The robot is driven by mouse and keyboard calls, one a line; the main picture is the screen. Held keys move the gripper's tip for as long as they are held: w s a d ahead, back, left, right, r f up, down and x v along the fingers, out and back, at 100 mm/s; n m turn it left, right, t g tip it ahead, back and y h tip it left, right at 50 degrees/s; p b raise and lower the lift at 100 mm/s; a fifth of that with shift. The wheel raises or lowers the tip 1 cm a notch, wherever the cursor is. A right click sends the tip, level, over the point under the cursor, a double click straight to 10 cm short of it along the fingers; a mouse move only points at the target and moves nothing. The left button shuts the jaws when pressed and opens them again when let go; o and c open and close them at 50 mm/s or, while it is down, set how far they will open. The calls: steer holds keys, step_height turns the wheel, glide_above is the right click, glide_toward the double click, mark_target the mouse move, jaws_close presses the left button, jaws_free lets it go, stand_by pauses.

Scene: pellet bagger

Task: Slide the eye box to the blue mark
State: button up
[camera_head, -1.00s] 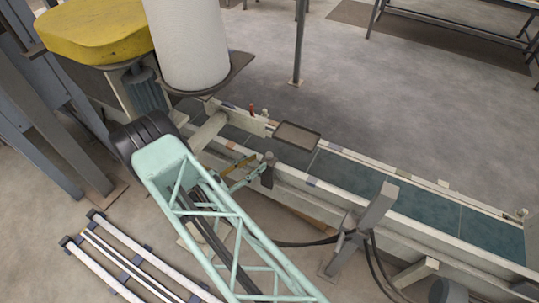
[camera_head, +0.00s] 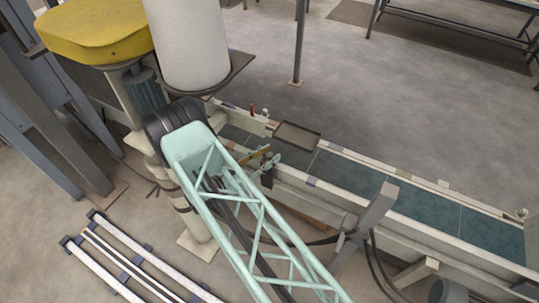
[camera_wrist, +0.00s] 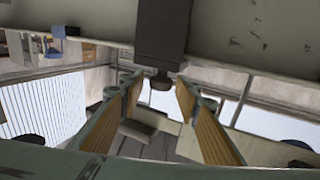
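The eye box (camera_head: 267,177) appears as a small dark grey block on the near side rail of the conveyor in the head view. In the wrist view the dark box (camera_wrist: 162,32) hangs at top centre, with a round knob under it. My gripper (camera_head: 266,160) is at the box, partly hidden by my arm. In the wrist view my gripper (camera_wrist: 159,84) is open, its two tan-padded fingers apart on either side of the knob. Contact cannot be told. A grey-blue patch (camera_head: 312,182) on the near rail, right of the box, may be the blue mark.
The teal conveyor belt (camera_head: 350,177) runs to the right between pale rails. A grey bracket post (camera_head: 375,208) stands at the near rail. A brown-grey plate (camera_head: 297,136) sits on the far rail. A white cylinder (camera_head: 188,45) stands behind.

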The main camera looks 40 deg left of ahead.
steer(key=shift+w, duration=0.1)
jaws_close()
stand_by(0.3)
steer(key=shift+d, duration=0.1)
